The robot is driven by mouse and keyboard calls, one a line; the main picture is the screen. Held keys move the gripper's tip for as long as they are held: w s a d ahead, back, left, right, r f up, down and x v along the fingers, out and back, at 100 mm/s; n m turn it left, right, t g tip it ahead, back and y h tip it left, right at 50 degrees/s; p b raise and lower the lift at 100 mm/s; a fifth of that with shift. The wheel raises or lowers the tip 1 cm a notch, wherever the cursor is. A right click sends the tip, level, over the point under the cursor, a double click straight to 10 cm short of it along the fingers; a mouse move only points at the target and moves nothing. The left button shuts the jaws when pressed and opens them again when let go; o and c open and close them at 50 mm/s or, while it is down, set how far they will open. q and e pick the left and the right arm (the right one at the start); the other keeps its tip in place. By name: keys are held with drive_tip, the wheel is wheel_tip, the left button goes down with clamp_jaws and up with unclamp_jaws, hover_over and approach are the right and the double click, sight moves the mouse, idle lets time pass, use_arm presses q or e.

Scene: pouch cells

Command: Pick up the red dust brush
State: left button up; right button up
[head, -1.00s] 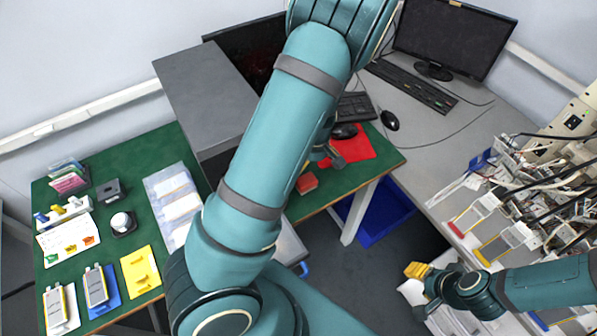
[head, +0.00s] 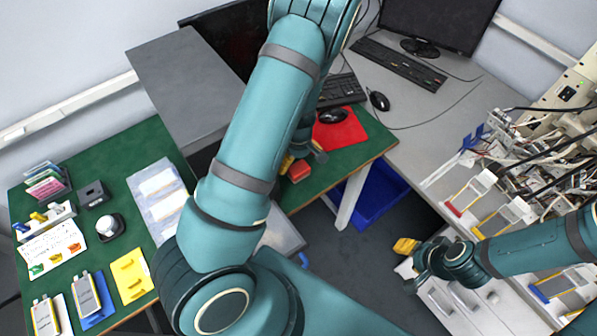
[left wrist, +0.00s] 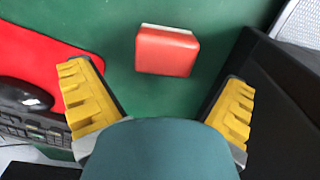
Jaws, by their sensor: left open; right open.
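The red dust brush (head: 299,171) lies on the green table near its front edge, left of the red mouse mat. In the left wrist view the brush (left wrist: 167,52) is a red block with a pale edge, lying beyond and between the fingertips. My left gripper (head: 304,159) is just behind the brush in the head view, partly hidden by my arm. In the left wrist view its yellow-padded fingers (left wrist: 158,82) are wide open and empty, apart from the brush. My right gripper (head: 408,258) is open and empty at the lower right, far from the brush.
A red mouse mat (head: 341,131) with a black mouse (head: 333,116) lies beside the brush, near a keyboard (head: 342,90). A grey cabinet (head: 180,85) stands left of my left arm. A blue bin (head: 376,197) is below the table edge. Cables and equipment crowd the right bench.

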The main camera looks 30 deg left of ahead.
sight(297, 166)
use_arm(q)
drive_tip(key=f, duration=0.3)
drive_tip(key=f+b, duration=0.1)
drive_tip(key=f, duration=0.1)
drive_tip(key=shift+s+a+f, duration=0.1)
drive_tip(key=shift+s+f, duration=0.05)
drive_tip(key=shift+s, duration=0.1)
drive_tip(key=c, duration=1.2)
